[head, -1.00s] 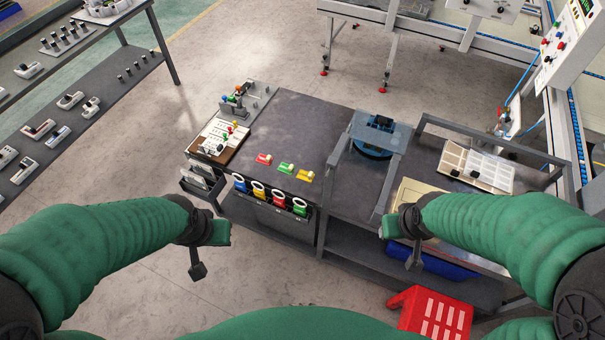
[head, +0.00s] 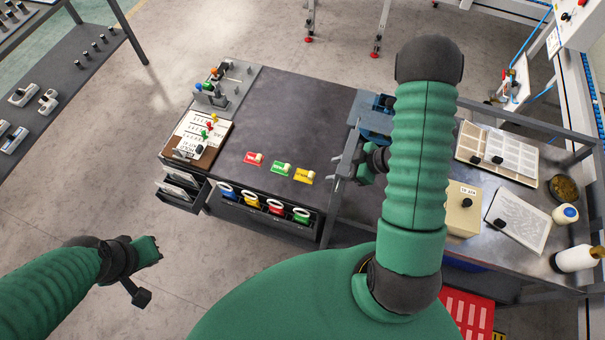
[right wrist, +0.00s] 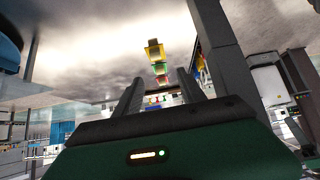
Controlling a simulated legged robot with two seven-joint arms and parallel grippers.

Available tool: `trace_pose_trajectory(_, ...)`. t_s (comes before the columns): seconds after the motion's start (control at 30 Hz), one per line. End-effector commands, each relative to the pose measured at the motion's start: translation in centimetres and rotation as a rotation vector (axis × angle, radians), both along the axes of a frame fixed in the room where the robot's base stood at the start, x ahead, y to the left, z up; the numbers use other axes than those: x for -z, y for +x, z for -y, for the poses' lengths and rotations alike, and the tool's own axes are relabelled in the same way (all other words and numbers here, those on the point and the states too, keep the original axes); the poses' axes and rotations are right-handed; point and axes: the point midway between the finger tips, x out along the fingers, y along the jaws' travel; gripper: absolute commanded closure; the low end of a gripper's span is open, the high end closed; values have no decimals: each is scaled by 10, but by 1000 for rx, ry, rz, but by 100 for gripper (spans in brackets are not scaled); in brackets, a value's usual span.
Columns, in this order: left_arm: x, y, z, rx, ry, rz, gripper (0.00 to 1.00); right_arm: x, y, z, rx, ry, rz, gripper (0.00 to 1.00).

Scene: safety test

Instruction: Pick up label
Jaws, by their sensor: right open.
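Three small labels lie in a row on the dark table top: a red label (head: 254,158), a green label (head: 281,168) and a yellow label (head: 304,175). Each has a pale raised piece on it. In the right wrist view the yellow label (right wrist: 154,52) shows highest, with the green label (right wrist: 160,68) and red label (right wrist: 162,79) below it. My right gripper (head: 343,166) is open and empty, to the right of the yellow label and apart from it. My left gripper (head: 148,272) is over the floor at left, away from the table; its jaws are unclear.
Ringed colored holders (head: 264,203) line the table's front edge. A clipboard (head: 200,138) and a grey fixture (head: 227,90) stand at left. A blue device (head: 373,115) and a frame rail are close to my right gripper. The table's middle is clear.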

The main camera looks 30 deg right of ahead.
Motion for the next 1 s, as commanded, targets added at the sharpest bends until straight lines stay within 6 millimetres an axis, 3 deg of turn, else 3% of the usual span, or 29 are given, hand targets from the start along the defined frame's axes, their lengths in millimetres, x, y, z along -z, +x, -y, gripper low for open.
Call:
trace_pose_trajectory(0.1,6,0,0,0,0,0,100,26,17,-13,-3,6,-2,53)
trace_pose_trajectory(0.37,8,0,0,0,0,0,100,50,33,-27,-1,4,-1,53)
trace_pose_trajectory(0.5,9,0,0,0,0,0,100,73,42,-37,-1,4,-2,53)
trace_pose_trajectory(0.63,10,0,0,0,0,0,100,83,53,-46,0,2,0,53)
trace_pose_trajectory(0.87,10,0,0,0,0,0,100,84,54,-45,1,1,1,53)
trace_pose_trajectory(1.0,10,0,0,0,0,0,100,84,54,-45,1,1,1,71)
